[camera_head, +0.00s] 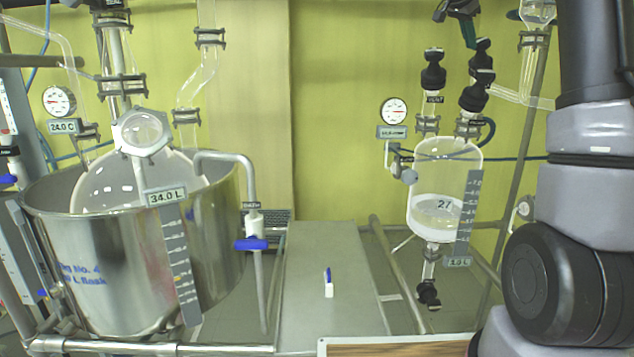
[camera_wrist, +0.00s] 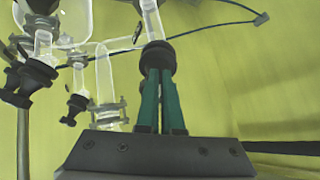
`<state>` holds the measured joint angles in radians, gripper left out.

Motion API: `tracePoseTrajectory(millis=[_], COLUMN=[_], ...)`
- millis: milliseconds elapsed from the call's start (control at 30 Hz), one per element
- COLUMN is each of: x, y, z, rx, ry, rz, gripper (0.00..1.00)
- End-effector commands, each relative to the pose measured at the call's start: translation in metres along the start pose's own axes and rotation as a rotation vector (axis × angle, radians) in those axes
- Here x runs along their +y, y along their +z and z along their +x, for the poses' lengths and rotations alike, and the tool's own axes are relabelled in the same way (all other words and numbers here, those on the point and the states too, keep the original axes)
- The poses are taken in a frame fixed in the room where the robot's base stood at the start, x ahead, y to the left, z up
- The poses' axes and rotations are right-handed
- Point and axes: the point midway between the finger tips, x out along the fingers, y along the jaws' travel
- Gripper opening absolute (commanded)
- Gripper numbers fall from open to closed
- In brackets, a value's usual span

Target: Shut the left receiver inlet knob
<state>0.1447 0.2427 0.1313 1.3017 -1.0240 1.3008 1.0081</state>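A glass receiver (camera_head: 432,180) with pale liquid hangs at the right in the head view. Above its right neck are stacked black knob-like parts, the upper one (camera_head: 482,55) just below my gripper (camera_head: 470,42). Their label is too small to read. A separate black knob (camera_head: 433,68) on the left neck has a tag that seems to read VENT. In the wrist view, the teal fingers of my gripper (camera_wrist: 158,72) stand close together, their tips at a black part (camera_wrist: 157,57) on a glass tube. Whether they grip it or only overlap it in view is unclear.
A large steel bath (camera_head: 110,270) with a glass vessel stands at the left. A grey bench (camera_head: 325,250) carries a small blue-and-white item (camera_head: 328,284). A dial gauge (camera_head: 394,111) is left of the receiver. Glass tubing (camera_head: 525,98) runs right of the black parts.

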Motion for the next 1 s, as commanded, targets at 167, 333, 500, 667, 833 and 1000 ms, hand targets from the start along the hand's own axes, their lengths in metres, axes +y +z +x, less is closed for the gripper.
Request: tracePoseTrajectory(millis=[167,333,500,667,833,1000], x=[-0.003,-0.003,-0.004,-0.004,-0.004,-0.004], y=[-0.003,0.002,0.005,0.002,-0.003,-0.007], z=[0.000,-0.002,-0.004,-0.020,-0.040,-0.056], rx=[0.005,0.005,0.004,0.004,0.004,0.003], ry=[-0.001,-0.001,-0.001,-0.004,-0.003,-0.002], rz=[0.000,0.000,0.000,0.000,0.000,-0.001], gripper=[0.00,0.00,0.00,0.00,0.00,0.00])
